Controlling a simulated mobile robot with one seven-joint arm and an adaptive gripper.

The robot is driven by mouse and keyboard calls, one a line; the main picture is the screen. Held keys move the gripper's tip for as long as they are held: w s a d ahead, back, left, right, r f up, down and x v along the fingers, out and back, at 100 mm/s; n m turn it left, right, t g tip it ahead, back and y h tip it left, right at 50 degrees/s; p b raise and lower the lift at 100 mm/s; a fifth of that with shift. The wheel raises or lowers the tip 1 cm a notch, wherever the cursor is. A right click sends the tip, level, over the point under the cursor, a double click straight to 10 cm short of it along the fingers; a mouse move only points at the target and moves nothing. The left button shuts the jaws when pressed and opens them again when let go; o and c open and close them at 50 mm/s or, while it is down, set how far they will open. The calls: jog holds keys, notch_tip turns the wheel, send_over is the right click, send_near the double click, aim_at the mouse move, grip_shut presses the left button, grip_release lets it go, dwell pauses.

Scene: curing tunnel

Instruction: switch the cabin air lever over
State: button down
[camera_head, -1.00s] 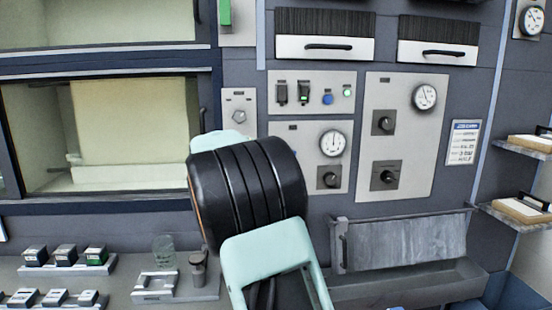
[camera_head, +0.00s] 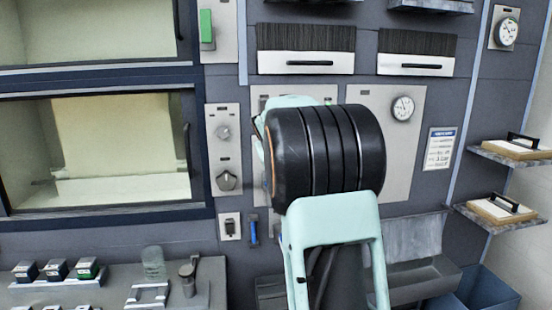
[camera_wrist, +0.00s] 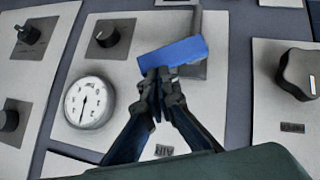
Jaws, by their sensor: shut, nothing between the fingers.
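The lever shows in the wrist view as a blue handle (camera_wrist: 172,58) on a grey arm, mounted on a light panel with a small label reading AIR upside down below it. My gripper (camera_wrist: 160,76) is shut and empty, with its fingertips at the lower edge of the blue handle, overlapping it in the picture. I cannot tell whether they touch it. In the head view my arm hides both the gripper and the lever.
A round gauge (camera_wrist: 89,101) and dark knobs (camera_wrist: 107,34) sit left of the lever in the wrist view. A large dark knob (camera_wrist: 300,72) is on the right panel. In the head view a blue hanging item (camera_head: 253,230) is beside a small switch plate (camera_head: 230,227).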

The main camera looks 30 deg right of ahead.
jog(key=shift+s+d+f+m+t+y+p, duration=0.25)
jog(key=shift+d+f+m+y+p, duration=0.25)
jog(key=shift+d+f+y+p, duration=0.45)
jog(key=shift+r, duration=0.15)
